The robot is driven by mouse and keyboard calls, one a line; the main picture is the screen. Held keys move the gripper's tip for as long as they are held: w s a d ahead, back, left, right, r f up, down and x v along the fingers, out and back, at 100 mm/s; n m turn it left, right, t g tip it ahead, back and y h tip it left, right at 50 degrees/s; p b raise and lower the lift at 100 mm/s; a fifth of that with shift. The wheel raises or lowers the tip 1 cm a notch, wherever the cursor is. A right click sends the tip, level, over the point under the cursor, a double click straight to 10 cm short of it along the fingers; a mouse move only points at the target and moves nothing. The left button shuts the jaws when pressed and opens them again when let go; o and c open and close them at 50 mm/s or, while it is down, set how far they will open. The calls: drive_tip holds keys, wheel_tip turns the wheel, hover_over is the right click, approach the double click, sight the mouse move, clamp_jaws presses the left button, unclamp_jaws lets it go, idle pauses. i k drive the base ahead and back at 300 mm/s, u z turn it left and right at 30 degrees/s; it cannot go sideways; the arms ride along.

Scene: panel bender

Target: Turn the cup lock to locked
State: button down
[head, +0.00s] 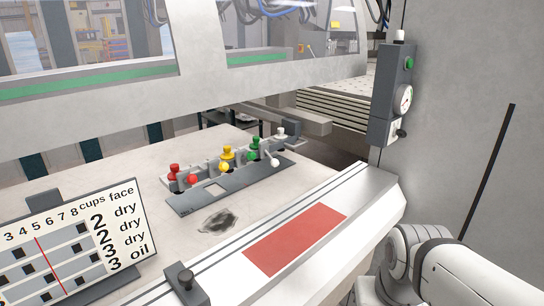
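No part in the head view is readably marked as the cup lock, so I cannot tell which it is. A dark grey control post (383,118) at the right carries a green button (410,62), a round gauge (405,98) and a small pale switch (397,130) at its foot. The switch's setting is too small to read. A small dark block with a knob (186,284) sits on the white front rail at the bottom. My white arm shows at the lower right; my gripper is outside the picture.
A grey plate (190,203) on the pale table (120,170) holds red (174,172), yellow (227,153), green (256,142) and white (281,133) knobbed pieces. A sign (75,240) reads "cups face". A red patch (296,240) marks the rail. A machine beam (200,92) crosses above.

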sight(400, 133)
drive_tip(key=k, duration=1.25)
drive_tip(key=z, duration=0.4)
drive_tip(key=i, duration=1.75)
drive_tip(key=z, duration=0.25)
